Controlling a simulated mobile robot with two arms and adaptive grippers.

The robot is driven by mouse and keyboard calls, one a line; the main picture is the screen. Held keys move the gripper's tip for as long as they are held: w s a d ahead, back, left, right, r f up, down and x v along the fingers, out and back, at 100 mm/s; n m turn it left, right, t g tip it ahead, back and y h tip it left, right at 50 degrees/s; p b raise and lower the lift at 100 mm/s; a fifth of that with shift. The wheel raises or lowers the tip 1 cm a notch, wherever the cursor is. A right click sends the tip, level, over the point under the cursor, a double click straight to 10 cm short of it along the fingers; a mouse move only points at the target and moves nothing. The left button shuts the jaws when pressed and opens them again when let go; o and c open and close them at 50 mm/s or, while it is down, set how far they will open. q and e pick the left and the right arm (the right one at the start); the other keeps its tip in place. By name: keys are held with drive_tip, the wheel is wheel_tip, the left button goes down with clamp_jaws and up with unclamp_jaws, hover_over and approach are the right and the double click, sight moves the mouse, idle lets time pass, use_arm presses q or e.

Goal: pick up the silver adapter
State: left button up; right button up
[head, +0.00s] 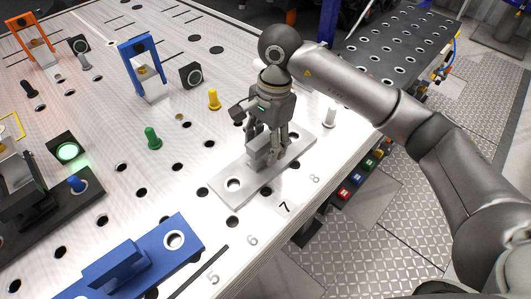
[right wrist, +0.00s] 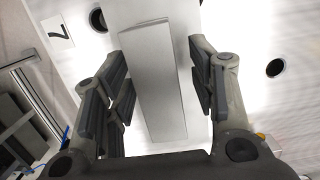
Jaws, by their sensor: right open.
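The silver adapter (head: 225,190) is a flat plate with a raised block and a round hole near each end. It lies on the perforated table beside the printed 7. My right gripper (head: 268,150) points down over its raised block, with the fingers around it. In the right wrist view, the adapter's block (right wrist: 155,85) stands between the open fingers of my right gripper (right wrist: 160,88), with a visible gap on each side. The fingers hide part of the block in the head view. My left gripper is not in view.
A blue adapter (head: 185,243) lies at the front left. Yellow (head: 213,99), green (head: 152,139) and white (head: 330,116) pegs stand nearby. A blue bracket (head: 142,68) stands farther back. A black fixture (head: 70,205) is at left. The table's edge runs close on the right.

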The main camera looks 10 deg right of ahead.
drive_tip(key=shift+c, duration=0.2)
clamp_jaws()
idle(0.3)
drive_tip(key=shift+w+r, duration=0.1)
